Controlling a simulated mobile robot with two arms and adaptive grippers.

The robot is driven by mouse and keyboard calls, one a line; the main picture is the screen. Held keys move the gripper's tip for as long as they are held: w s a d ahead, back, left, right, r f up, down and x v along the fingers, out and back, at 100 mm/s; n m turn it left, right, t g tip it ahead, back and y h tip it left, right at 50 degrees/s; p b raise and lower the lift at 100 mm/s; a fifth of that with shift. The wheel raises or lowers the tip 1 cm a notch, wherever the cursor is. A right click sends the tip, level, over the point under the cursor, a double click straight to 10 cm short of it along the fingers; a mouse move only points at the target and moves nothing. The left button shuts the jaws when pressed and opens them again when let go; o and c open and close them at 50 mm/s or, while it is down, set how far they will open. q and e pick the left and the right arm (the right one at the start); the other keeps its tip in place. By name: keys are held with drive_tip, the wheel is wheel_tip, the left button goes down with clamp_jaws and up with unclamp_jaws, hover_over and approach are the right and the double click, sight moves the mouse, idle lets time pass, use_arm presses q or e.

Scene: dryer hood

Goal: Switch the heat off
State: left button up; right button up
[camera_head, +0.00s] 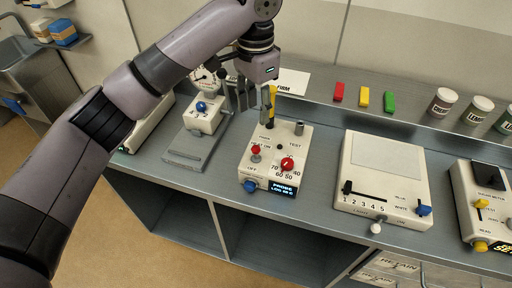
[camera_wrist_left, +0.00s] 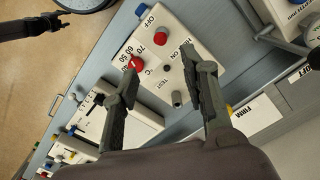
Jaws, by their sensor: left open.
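The white heat box (camera_head: 272,165) stands on the grey bench. Its small red-tipped lever (camera_head: 256,150) shows close to the HEAT ON label, with OFF nearer the front edge. A red dial (camera_head: 288,164) sits beside it, with numbers around it. The display (camera_head: 283,189) reads PROBE LOW. My left gripper (camera_head: 269,97) is above the back of this box, open and empty. In the left wrist view its fingers (camera_wrist_left: 160,65) spread over the box, the red dial beside one fingertip. No contact is visible.
A gauge stand with a blue knob (camera_head: 201,106) is to the left. A white light box (camera_head: 382,178) with sliders stands to the right, then another meter box (camera_head: 485,205). Coloured blocks (camera_head: 363,97) and jars (camera_head: 443,102) line the back shelf.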

sight(256, 146)
use_arm(q)
wheel_tip(256, 146, down, 15)
drive_tip(key=p, duration=0.3)
drive_tip(key=shift+r, duration=0.1)
drive_tip(key=shift+c, duration=0.3)
clamp_jaws()
